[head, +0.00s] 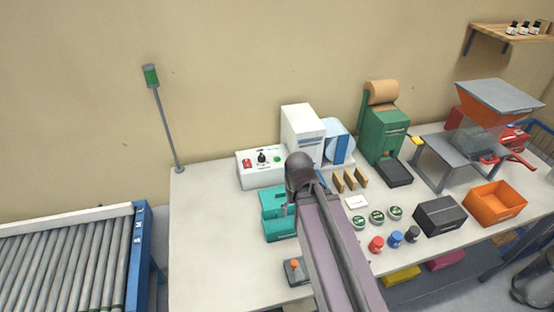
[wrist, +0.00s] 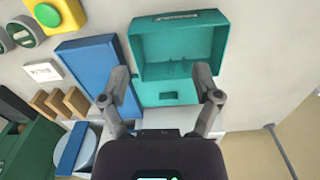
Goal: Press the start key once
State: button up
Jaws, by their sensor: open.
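A white control box (head: 262,177) stands at the back of the table in the head view, with a red switch (head: 247,163), a black knob (head: 262,158) and a green button (head: 277,159). No readable label shows which key is the start key. In the head view my arm hides most of the gripper.
A blue case (wrist: 85,70) lies beside the teal one. A white machine (head: 302,130) and a green dispenser (head: 388,130) stand at the back. A small base with an orange knob (head: 295,265) is at the front. The table's left part is clear; a roller conveyor (head: 70,260) is farther left.

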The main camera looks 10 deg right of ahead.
grip_shut()
jog(key=shift+d, duration=0.1)
dwell(1.2)
